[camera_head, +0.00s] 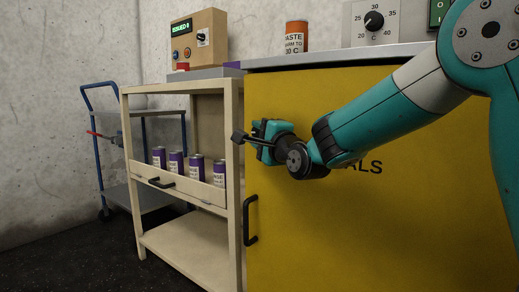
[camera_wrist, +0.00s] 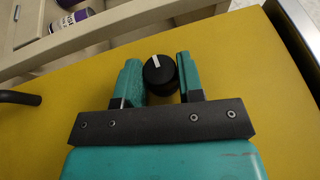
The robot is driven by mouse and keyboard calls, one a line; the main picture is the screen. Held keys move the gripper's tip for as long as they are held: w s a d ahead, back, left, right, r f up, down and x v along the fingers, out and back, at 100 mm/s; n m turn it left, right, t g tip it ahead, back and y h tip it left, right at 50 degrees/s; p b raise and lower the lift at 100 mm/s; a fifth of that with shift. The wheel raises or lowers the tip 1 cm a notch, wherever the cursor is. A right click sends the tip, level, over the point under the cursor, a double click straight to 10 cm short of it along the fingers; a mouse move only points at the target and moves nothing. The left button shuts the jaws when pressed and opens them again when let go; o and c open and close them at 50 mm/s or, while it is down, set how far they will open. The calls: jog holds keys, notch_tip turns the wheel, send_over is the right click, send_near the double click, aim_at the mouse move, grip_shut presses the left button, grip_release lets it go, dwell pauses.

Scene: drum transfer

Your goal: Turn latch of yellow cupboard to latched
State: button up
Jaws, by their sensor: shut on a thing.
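The yellow cupboard (camera_head: 310,230) stands at the right in the head view, and its front looks closed. Its latch is a round black knob (camera_wrist: 160,76) with a white mark pointing up and slightly left in the wrist view. My gripper (camera_wrist: 159,78) has one finger on each side of the knob and is shut on it. In the head view my gripper (camera_head: 258,143) is at the upper left of the cupboard front, and the knob is hidden behind it. A black bar handle (camera_head: 250,222) sits below on the cupboard; it also shows at the left of the wrist view (camera_wrist: 20,97).
A cream shelf cart (camera_head: 185,240) with several purple cans (camera_head: 176,162) stands just left of the cupboard. A blue trolley (camera_head: 100,145) is behind it. An orange can (camera_head: 296,37) and a dial box (camera_head: 385,22) stand on the worktop (camera_head: 330,54).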

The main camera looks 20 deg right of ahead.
jog(key=shift+t+b, duration=0.5)
jog(key=o, duration=0.9)
jog(key=b+v, duration=0.2)
jog(key=v, duration=1.5)
jog(key=shift+s+d+f, duration=0.1)
jog(key=shift+f, duration=0.1)
